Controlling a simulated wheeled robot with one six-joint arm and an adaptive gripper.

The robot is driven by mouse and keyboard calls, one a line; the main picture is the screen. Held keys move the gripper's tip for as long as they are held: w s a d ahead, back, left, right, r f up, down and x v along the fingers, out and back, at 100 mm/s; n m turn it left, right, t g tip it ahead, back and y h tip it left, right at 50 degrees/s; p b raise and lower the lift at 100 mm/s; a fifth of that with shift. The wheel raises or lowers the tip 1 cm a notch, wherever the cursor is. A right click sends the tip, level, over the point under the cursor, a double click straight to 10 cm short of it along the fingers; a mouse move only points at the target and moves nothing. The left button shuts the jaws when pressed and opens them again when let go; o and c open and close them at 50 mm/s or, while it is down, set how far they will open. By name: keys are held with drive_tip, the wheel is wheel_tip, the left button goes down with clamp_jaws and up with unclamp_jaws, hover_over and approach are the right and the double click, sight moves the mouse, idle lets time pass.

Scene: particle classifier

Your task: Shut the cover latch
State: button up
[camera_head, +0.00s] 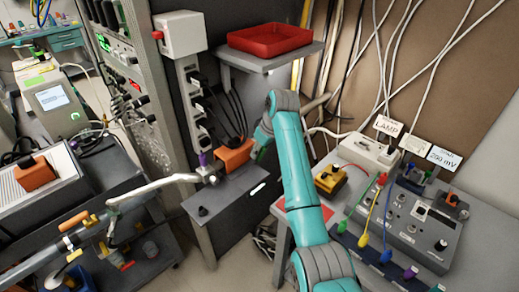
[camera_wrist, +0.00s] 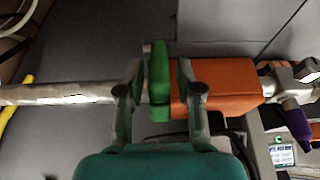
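An orange block (camera_head: 235,155) sits on the pipe line beside a dark grey cabinet in the head view. In the wrist view the orange block (camera_wrist: 222,87) lies just right of an upright green lever (camera_wrist: 158,80), which may be the cover latch; I cannot tell whether it is shut. My gripper (camera_wrist: 162,80) is open, with one finger on each side of the green lever and small gaps showing. The right finger overlaps the orange block's near end in the picture. In the head view my teal arm hides most of the gripper and the lever.
A pale pipe (camera_wrist: 60,93) runs left from the lever, and a purple-handled valve (camera_wrist: 297,120) is at right. A red tray (camera_head: 270,40) stands on a shelf above. A grey panel with coloured plugs (camera_head: 415,225) is right of my arm. Cables hang behind.

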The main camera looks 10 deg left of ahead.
drive_tip(key=shift+r, duration=0.2)
drive_tip(key=v, duration=1.1)
drive_tip(key=shift+d+r, duration=0.15)
drive_tip(key=shift+r, duration=0.2)
